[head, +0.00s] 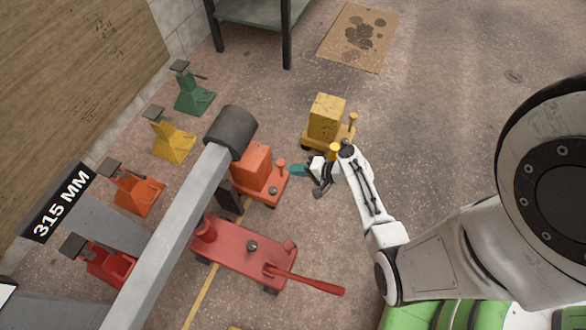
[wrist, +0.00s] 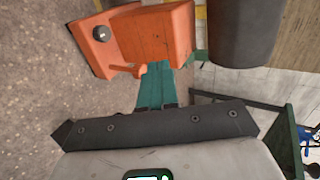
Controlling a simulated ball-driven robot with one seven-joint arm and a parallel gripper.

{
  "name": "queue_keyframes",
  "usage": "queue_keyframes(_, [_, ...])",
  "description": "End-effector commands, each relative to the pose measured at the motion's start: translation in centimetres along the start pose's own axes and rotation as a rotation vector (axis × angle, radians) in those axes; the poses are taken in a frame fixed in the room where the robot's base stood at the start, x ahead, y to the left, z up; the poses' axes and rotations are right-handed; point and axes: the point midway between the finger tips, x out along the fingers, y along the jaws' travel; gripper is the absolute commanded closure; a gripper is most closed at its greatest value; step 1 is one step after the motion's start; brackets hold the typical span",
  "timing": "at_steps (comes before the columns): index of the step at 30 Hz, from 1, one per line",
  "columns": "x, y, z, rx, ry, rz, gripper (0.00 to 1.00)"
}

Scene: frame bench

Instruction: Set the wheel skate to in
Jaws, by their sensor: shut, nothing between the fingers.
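An orange wheeled unit (head: 258,178) with an upright block and a small post stands on the floor beside a grey bar. A similar yellow wheeled unit (head: 327,121) stands behind it to the right. I cannot tell which one is the wheel skate. My gripper (head: 297,170) has teal fingers, shut and empty, just right of the orange unit in the head view. In the wrist view the orange unit (wrist: 158,38) is close in front of the fingers (wrist: 155,86); whether they touch it is unclear.
A low red wheeled jack (head: 238,247) with a long handle stands in front. A grey bar with a dark round end (head: 231,130) overhangs at left. Several coloured stands, including a green one (head: 192,95), line the wall.

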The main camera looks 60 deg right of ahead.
Motion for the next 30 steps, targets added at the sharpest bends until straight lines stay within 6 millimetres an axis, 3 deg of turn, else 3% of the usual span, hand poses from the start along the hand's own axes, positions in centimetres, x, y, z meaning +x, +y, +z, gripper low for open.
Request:
queue_keyframes(11, [7.8,0.3,0.1,-0.002,-0.005,0.001,1.00])
queue_keyframes(15, [9.5,-0.9,0.1,-0.004,-0.004,0.001,1.00])
queue_keyframes(21, [10.9,-1.8,0.1,-0.002,-0.003,0.002,1.00])
queue_keyframes(30, [11.1,-2.0,0.1,-0.001,-0.002,0.002,1.00])
